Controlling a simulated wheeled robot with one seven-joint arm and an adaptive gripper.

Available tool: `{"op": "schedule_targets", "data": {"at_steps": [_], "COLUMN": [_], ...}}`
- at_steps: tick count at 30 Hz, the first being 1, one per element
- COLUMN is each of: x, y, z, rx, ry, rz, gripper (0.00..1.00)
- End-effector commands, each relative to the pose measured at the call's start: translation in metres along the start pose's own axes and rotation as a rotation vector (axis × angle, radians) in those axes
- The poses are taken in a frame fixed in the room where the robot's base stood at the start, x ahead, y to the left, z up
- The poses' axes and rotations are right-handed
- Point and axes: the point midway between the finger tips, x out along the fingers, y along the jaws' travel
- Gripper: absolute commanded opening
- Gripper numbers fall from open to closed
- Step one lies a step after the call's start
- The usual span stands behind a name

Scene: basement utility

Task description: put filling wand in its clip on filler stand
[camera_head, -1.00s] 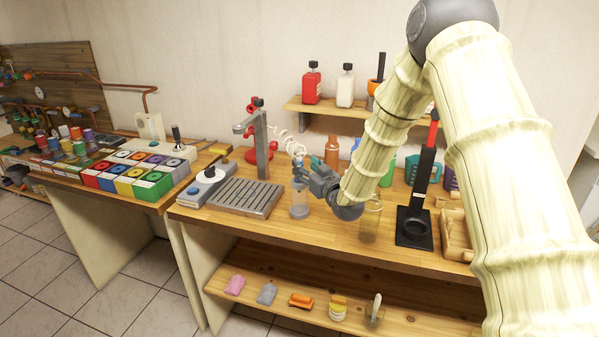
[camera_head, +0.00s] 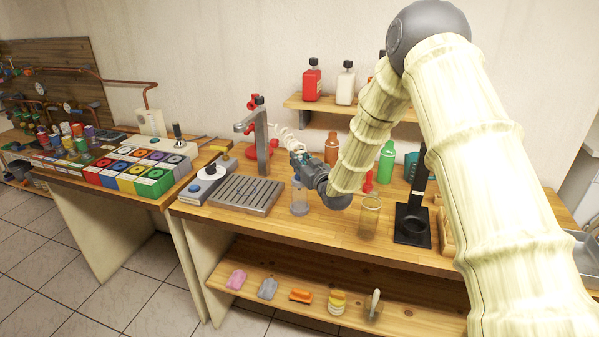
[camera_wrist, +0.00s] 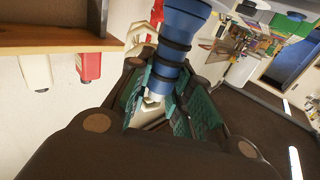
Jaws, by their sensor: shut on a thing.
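The filler stand (camera_head: 262,150) is a grey post with a side arm and red parts, standing behind a slatted tray (camera_head: 245,194). A pale coiled hose (camera_head: 286,138) runs from the stand towards my gripper (camera_head: 296,158). In the wrist view my gripper (camera_wrist: 170,100) is shut on the filling wand (camera_wrist: 172,48), a blue cylinder with black bands and a pale lower end between the green finger pads. The wand is mostly hidden by my gripper in the head view. My gripper is right of the post, above the bench. I cannot make out the clip clearly.
A clear bottle (camera_head: 299,200) stands just below my gripper, and a clear yellowish cylinder (camera_head: 370,216) stands to its right. A black stand (camera_head: 413,215) is further right. Several bottles, such as a green one (camera_head: 386,163), line the back. A wall shelf (camera_head: 350,108) hangs above.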

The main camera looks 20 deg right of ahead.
Motion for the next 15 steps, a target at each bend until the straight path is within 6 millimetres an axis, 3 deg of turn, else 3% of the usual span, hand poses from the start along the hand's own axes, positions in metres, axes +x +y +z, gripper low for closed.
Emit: {"op": "schedule_targets", "data": {"at_steps": [9, 15], "x": [0.000, 0.000], "y": [0.000, 0.000], "z": [-0.002, -0.017], "rx": [0.000, -0.001], "ry": [0.001, 0.003], "rz": [0.000, 0.000], "gripper": [0.00, 0.00]}}
